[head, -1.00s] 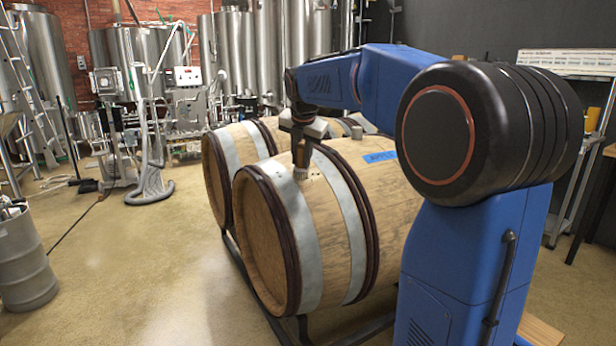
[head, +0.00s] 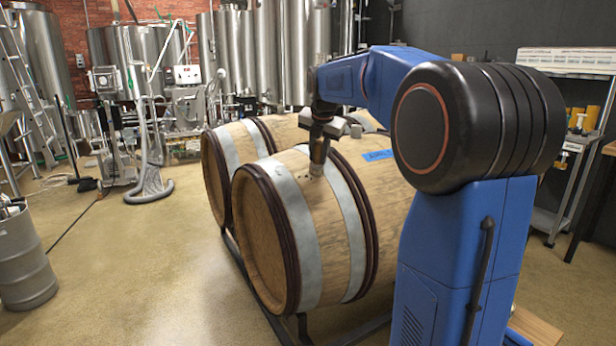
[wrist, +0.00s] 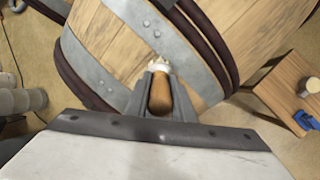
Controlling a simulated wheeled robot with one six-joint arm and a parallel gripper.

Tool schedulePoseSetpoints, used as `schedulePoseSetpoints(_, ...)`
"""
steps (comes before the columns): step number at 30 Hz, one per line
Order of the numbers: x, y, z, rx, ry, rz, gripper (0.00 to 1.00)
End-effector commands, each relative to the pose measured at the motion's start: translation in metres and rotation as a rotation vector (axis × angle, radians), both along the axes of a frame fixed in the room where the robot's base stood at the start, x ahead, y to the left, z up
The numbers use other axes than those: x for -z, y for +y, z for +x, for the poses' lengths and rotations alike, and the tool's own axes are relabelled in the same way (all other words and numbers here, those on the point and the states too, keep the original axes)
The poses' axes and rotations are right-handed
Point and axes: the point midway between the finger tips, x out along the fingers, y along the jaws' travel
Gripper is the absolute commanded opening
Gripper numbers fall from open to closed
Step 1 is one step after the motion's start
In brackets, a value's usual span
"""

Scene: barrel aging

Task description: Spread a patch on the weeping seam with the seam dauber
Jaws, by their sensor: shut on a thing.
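My gripper (head: 320,140) is shut on the seam dauber (head: 317,168), which points down at the upper side of the front wooden barrel (head: 265,235). In the wrist view the dauber shows a brown wooden handle (wrist: 160,96) between the fingers (wrist: 160,84) and a pale, ragged tip (wrist: 158,67). The tip is at or just above the staves, beside a grey metal hoop (wrist: 140,25); I cannot tell whether it touches. The weeping seam and any patch cannot be made out clearly, and the dauber may hide part of them.
The barrel lies on a dark rack (head: 300,328), with a second barrel (head: 213,170) behind it. Blue tape (head: 378,155) is on the front barrel. A small wooden table (wrist: 285,85) stands at the right in the wrist view. A steel keg (head: 25,260) stands at left; the floor between is clear.

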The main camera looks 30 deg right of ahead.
Motion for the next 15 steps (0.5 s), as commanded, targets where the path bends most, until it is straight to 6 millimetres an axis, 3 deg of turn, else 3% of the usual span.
schedulePoseSetpoints(15,0.0028,-0.0006,0.0017,0.000,-0.001,-0.001,0.00)
